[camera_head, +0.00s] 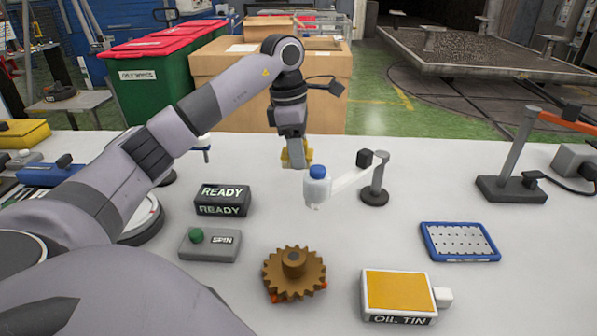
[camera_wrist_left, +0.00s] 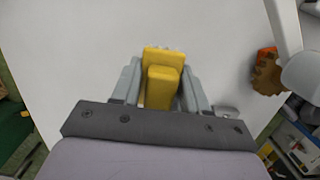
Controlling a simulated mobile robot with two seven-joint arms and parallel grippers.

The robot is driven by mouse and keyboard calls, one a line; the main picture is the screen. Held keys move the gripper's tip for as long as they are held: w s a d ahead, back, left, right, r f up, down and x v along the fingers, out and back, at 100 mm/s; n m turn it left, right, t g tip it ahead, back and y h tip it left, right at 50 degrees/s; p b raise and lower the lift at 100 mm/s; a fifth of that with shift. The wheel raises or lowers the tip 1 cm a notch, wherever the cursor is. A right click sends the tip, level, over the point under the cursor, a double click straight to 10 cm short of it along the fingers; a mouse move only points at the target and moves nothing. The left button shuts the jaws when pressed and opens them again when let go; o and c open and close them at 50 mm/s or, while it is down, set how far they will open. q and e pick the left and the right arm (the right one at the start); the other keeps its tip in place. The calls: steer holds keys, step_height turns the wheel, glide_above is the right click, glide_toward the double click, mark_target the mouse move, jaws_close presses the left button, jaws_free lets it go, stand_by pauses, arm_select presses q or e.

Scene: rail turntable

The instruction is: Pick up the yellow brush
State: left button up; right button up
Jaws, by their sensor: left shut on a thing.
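The yellow brush (camera_wrist_left: 163,82) is between the two fingers of my left gripper (camera_wrist_left: 160,92) in the left wrist view. The fingers are shut on it from both sides. In the head view, my left gripper (camera_head: 296,150) points down near the far edge of the white table, with the yellow brush (camera_head: 285,158) showing at its tips. I cannot tell whether the brush touches the table. My right gripper is not in view.
A white bottle with a blue cap (camera_head: 317,186) on a stand arm is close to the right of the gripper. A brown gear (camera_head: 293,274), oil tin (camera_head: 399,293), READY box (camera_head: 222,200), SPIN button box (camera_head: 208,244) and blue-framed tray (camera_head: 427,240) stand nearer.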

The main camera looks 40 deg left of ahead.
arm_select(q)
step_height(320, 180, up, 12)
steer(key=p, duration=0.3)
